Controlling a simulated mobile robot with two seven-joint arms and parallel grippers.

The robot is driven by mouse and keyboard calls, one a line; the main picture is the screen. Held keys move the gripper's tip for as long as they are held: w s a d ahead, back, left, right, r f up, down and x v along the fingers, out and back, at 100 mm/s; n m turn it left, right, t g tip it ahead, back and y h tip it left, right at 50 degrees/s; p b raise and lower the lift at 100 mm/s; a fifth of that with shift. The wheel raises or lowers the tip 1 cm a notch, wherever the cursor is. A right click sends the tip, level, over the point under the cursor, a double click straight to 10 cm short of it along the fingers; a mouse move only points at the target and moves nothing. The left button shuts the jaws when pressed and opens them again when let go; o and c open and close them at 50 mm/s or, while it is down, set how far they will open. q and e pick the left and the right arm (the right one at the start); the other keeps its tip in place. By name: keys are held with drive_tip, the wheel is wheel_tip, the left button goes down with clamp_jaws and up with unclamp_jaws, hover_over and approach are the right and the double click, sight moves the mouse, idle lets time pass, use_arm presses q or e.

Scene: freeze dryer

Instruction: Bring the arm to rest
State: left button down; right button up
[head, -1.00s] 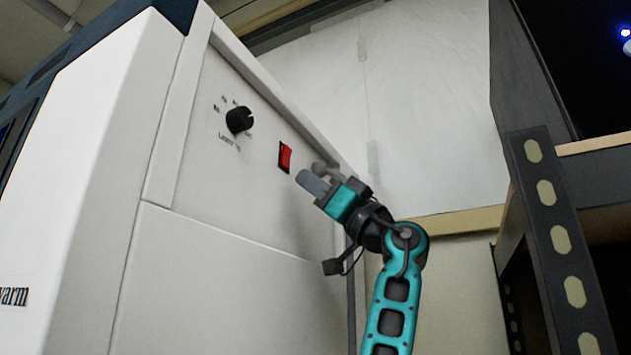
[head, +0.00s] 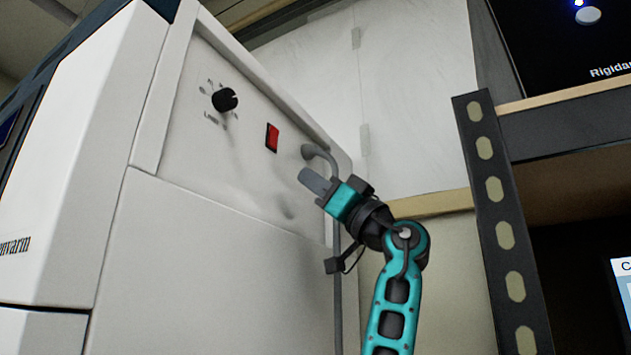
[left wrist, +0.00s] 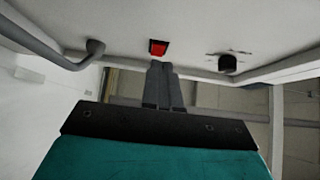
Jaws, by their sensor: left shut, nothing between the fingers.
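My left arm comes up from the bottom of the head view, and its gripper (head: 312,181) is beside the white side panel of the freeze dryer (head: 220,240). The gripper is shut and empty; its two grey fingers lie together in the left wrist view (left wrist: 163,68). A red switch (head: 272,137) is on the panel, up and left of the fingertips and apart from them in the head view. The switch (left wrist: 158,47) shows just beyond the fingertips in the left wrist view. My right gripper is not in view.
A black knob (head: 225,100) sits left of the switch. A grey hose (head: 322,153) leaves the panel close behind the gripper and hangs down. A dark perforated shelf post (head: 495,200) stands to the right. Open space lies between the arm and the post.

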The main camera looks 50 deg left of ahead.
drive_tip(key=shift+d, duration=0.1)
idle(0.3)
